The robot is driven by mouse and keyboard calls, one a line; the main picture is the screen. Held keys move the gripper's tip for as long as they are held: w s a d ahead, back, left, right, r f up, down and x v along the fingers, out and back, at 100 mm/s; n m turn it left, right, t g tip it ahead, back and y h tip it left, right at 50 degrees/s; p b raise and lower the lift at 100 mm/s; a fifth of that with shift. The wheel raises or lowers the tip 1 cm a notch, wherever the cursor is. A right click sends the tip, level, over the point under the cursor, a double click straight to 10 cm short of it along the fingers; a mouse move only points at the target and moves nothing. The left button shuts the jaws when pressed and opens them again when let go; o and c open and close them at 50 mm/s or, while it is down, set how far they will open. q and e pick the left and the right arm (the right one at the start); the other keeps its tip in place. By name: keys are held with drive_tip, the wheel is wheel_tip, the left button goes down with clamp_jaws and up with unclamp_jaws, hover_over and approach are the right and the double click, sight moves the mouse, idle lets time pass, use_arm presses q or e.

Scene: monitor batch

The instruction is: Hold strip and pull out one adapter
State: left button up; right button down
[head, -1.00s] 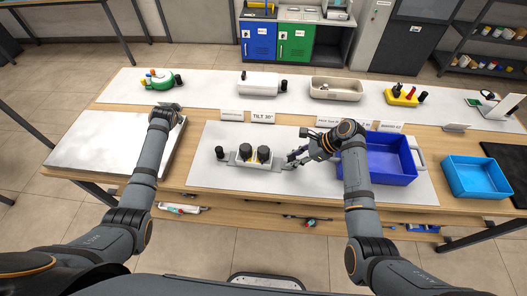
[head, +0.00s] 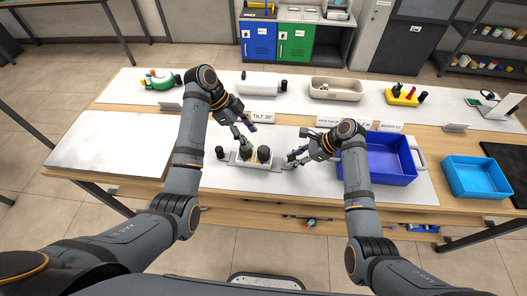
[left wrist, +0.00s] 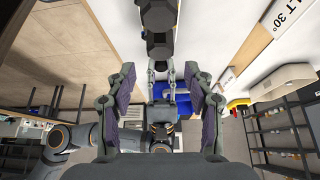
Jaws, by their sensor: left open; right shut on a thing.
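The pale power strip (head: 234,161) lies on the white mat, with two black adapters standing in it, the left one (head: 246,152) and the right one (head: 264,154). My right gripper (head: 290,160) is shut on the strip at its right end. My left gripper (head: 246,134) is open, above and just behind the left adapter; its fingers partly overlap that adapter in the head view. In the left wrist view its two fingers (left wrist: 160,92) stand wide apart with nothing between the pads. Dark rounded adapter shapes (left wrist: 158,45) show beyond them, at the top.
A small black round piece (head: 220,152) stands left of the strip. A deep blue bin (head: 380,180) stands right of my right gripper, with a light blue tray (head: 475,177) beyond. Label signs (head: 262,118) stand behind. The white board (head: 110,143) at left is clear.

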sight(261, 149)
use_arm(q)
drive_tip(key=x, duration=0.9)
drive_tip(key=shift+c, duration=0.2)
drive_tip(key=c, duration=1)
